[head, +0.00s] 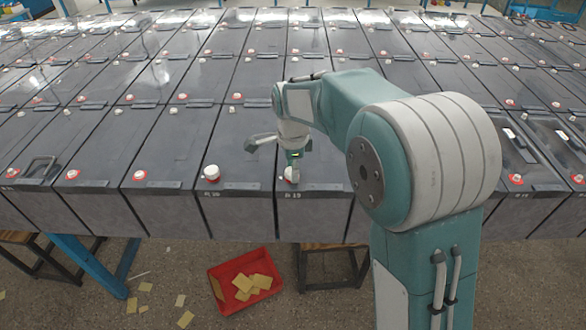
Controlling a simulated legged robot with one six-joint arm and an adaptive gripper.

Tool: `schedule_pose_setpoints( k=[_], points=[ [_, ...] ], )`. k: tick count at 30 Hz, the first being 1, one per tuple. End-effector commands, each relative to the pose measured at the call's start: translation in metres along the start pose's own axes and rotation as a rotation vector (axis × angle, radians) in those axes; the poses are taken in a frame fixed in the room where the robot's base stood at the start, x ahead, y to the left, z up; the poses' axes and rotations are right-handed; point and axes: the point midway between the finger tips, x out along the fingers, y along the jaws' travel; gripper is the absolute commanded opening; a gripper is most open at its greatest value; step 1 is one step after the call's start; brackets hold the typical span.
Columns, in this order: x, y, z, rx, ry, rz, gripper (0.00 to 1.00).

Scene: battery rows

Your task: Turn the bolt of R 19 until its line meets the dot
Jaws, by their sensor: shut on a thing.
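The battery marked R 19 (308,204) stands in the front row, a dark grey block with its label on the front edge. Its bolt (288,175), with a white and red cap, is at the front left of the top and is partly hidden by my gripper. My gripper (292,172) points down and is shut on this bolt. The bolt's line and the dot are too small and too covered to make out.
The neighbouring battery R 20 (235,150) has a white and red bolt (211,174) just left. More battery rows fill the table behind. A red crate (226,302) with yellowish pieces is on the floor below, and a wooden stool (332,258) stands under the front edge.

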Motion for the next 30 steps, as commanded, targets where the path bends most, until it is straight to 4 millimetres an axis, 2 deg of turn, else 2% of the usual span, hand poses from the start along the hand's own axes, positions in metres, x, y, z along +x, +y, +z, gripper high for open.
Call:
schedule_pose_setpoints(
  k=[15,30],
  points=[
    [-0.0019,-0.0021,0.0029,0.410,-0.006,-0.006,0.00],
    [-0.0021,-0.0038,0.0027,0.540,-0.007,-0.010,0.00]
  ],
)
